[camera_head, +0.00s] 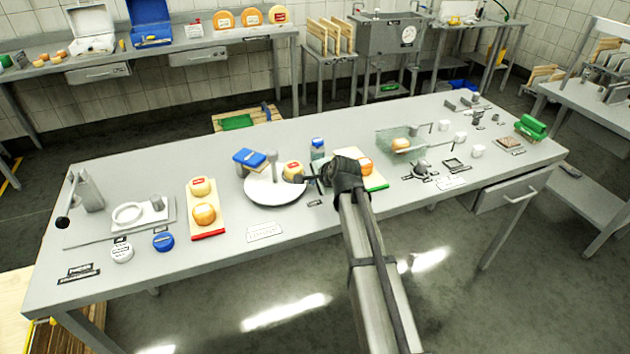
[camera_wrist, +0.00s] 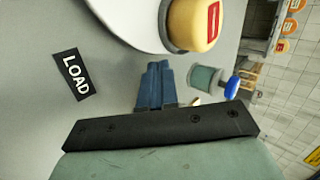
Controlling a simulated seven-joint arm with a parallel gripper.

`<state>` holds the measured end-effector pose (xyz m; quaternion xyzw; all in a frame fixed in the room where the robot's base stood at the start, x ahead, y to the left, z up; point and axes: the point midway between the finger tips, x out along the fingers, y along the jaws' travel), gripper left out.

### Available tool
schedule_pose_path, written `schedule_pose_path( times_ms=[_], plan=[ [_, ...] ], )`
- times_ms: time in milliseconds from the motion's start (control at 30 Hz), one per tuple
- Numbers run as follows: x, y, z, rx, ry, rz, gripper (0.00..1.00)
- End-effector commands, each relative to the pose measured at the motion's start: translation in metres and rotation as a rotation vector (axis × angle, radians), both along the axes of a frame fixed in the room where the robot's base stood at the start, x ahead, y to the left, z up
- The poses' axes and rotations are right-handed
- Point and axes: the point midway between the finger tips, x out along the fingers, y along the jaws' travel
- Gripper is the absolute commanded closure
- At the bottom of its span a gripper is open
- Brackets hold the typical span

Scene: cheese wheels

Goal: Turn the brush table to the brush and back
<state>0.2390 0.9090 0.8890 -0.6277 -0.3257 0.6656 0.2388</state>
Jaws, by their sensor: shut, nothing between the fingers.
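The brush table is a white round turntable (camera_head: 268,194) near the middle of the bench, with a grey post (camera_head: 272,163) standing on it. A blue brush block (camera_head: 249,158) is at its back left. A yellow cheese wheel (camera_head: 293,171) with a red label sits on a small grey seat at the turntable's right side. My gripper (camera_head: 299,180) is beside the turntable's right edge, close to the cheese. In the wrist view the fingers (camera_wrist: 158,68) are shut together and empty, just below the white disc (camera_wrist: 125,22) and the cheese (camera_wrist: 197,22). Whether they touch the disc is unclear.
A "LOAD" label (camera_wrist: 75,74) lies on the bench beside the disc. A blue-capped bottle (camera_head: 317,149) stands behind my gripper. A board with two cheeses (camera_head: 209,230) lies to the left; another board (camera_head: 376,182) lies just right. The bench front is mostly clear.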

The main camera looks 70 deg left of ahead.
Motion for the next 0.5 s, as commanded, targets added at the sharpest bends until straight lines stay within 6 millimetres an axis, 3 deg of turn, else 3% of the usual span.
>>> schedule_pose_path(
  times_ms=[100,500],
  plan=[
    [0.0056,0.0135,0.0000,0.000,0.000,0.000,1.00],
    [0.0060,0.0068,-0.0001,0.000,0.000,0.000,1.00]
  ],
)
